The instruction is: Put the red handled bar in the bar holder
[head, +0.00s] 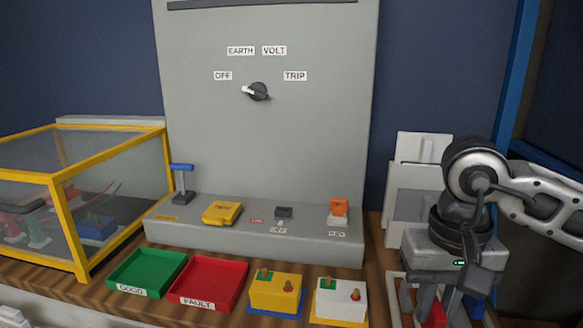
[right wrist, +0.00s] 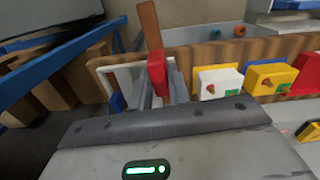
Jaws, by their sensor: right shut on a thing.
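My right gripper (head: 436,296) is low at the right end of the bench in the head view, pointing down. It is shut on the red handled bar. In the head view only part of its red handle (head: 434,314) shows below the gripper. In the right wrist view the red handle (right wrist: 157,74) sits at the fingers, and a brown bar (right wrist: 149,24) sticks out beyond it. A white frame (right wrist: 118,66), possibly the bar holder, shows behind the fingers; part of it also shows in the head view (head: 393,296). A blue piece (right wrist: 117,103) is beside it. My left gripper is out of view.
A white box (head: 341,300) and a yellow box (head: 276,292) stand left of the gripper. A red tray (head: 207,304) and green tray (head: 145,291) lie further left. A grey test panel (head: 262,150) stands behind, with a yellow-framed case (head: 52,205) at far left.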

